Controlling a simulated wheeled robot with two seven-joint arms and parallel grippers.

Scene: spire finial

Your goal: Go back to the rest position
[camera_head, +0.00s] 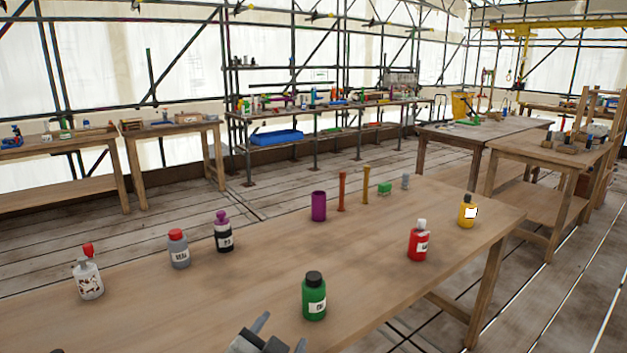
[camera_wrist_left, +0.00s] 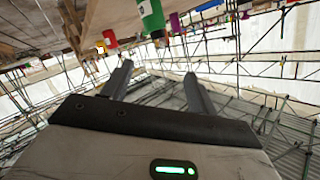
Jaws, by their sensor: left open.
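My left gripper (camera_head: 283,335) shows at the bottom edge of the head view, at the near edge of the wooden table (camera_head: 400,250). It is open and empty. In the left wrist view its two fingers (camera_wrist_left: 157,85) stand apart with nothing between them, and the picture is tilted. The green bottle with a black cap (camera_head: 314,298) stands upright just beyond the gripper, apart from it; it also shows in the left wrist view (camera_wrist_left: 151,14). My right gripper cannot be made out in these views.
On the table stand a white bottle (camera_head: 88,277), a grey bottle (camera_head: 179,250), a black bottle (camera_head: 223,234), a purple cup (camera_head: 319,206), a red bottle (camera_head: 418,243) and a yellow bottle (camera_head: 467,212).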

